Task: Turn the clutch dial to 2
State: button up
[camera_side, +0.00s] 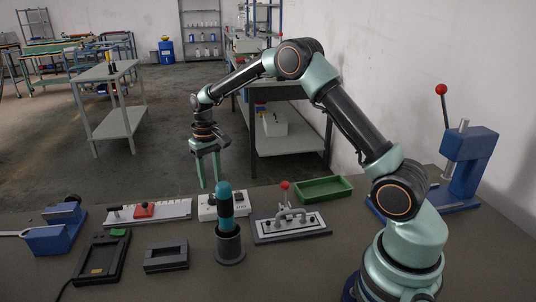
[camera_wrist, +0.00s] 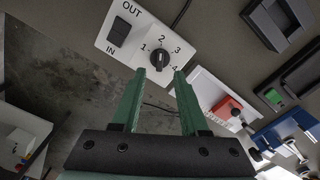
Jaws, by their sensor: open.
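The clutch dial (camera_wrist: 159,60) is a small black knob on a white control panel (camera_wrist: 185,28), with the numbers 1, 2, 3 and 4 around it. A pale mark shows on the knob, but I cannot tell for sure which number it points to. My gripper (camera_wrist: 160,75) is open and empty, and in the wrist view its green fingers reach toward the knob from either side. In the side view my gripper (camera_side: 211,182) hangs above the white panel (camera_side: 207,211), apart from it.
A black rocker switch (camera_wrist: 118,31) marked OUT and IN shares the panel. The teal tool stands upright in a dark holder (camera_side: 230,247) in front. A toggle clamp plate (camera_side: 292,226) is on the right, a white rail with a red slider (camera_side: 144,209) on the left.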

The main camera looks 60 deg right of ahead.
aim_at(213, 196)
notch_tip(213, 196, up, 7)
dwell(0.3)
jog(key=s+a+r+n+t, duration=0.2)
jog(key=s+a+r+t, duration=0.15)
jog(key=s+r, duration=0.7)
jog(key=s+a+f+n+t, duration=0.1)
jog(key=s+a+t, duration=0.1)
jog(key=s, duration=1)
jog(key=shift+a+f, duration=0.35)
jog(key=shift+a, duration=0.1)
